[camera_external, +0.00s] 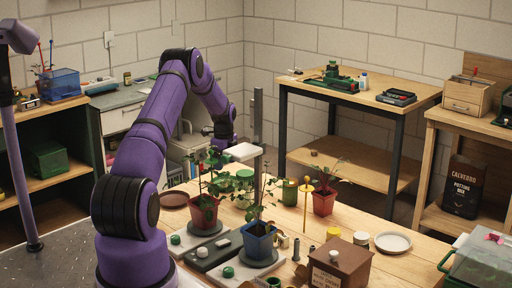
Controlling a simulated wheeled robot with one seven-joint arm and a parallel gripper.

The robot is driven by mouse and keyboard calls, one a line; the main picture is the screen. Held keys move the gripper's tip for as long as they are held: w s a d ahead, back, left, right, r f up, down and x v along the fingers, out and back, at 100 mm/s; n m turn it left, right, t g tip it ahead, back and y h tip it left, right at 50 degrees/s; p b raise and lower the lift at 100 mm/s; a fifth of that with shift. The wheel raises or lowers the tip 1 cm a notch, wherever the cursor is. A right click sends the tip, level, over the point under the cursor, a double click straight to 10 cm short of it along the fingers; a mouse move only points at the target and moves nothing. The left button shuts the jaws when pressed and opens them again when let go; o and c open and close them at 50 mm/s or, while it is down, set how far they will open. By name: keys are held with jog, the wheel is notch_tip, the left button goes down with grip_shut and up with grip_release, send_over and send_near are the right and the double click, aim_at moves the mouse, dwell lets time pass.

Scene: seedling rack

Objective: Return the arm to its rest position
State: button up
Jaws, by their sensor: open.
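My purple arm rises from its base at the lower left, bends at a high elbow and reaches down over the wooden table (385,268). My gripper (224,152) is at the arm's far end, above the back left of the table. It is open, and its fingertips are largely hidden by a white block and leaves. I see nothing held in it. A plant in a red pot (204,214) stands in front of it, and a plant in a blue pot (260,241) stands nearer the camera.
Another red pot (323,202), a yellow stake (307,205), a brown box (340,265) and a pale saucer (393,242) stand to the right. The air above the table's right side is clear.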

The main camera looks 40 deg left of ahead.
jog(key=s+d+r+n, duration=0.1)
jog(key=d+r, duration=0.3)
jog(key=r, duration=0.4)
jog(key=s+d+r+n+y, duration=0.1)
jog(key=d+r, duration=0.3)
jog(key=r, duration=0.4)
jog(key=s+d+r, duration=0.1)
jog(key=d+r, duration=0.2)
jog(key=r, duration=0.5)
jog(key=s+d+r+n+t+y, duration=0.1)
jog(key=s+d+r+n+t, duration=0.15)
jog(key=s+d+r, duration=1.05)
jog(key=s+d+r+n+t, duration=0.1)
jog(key=s+d+r+n, duration=0.45)
jog(key=s+d, duration=0.55)
jog(key=s+d+f+n+t+h, duration=0.1)
jog(key=s+d+n, duration=0.1)
jog(key=s, duration=0.7)
jog(key=s+d+f+n+h, duration=0.1)
jog(key=s+d+f+n, duration=0.1)
jog(key=s, duration=0.7)
jog(key=shift+s+d+f+n+t, duration=0.15)
jog(key=shift+s+d+n+t, duration=0.15)
jog(key=shift+d+n, duration=0.55)
jog(key=shift+o, duration=0.4)
jog(key=shift+w+a, duration=0.1)
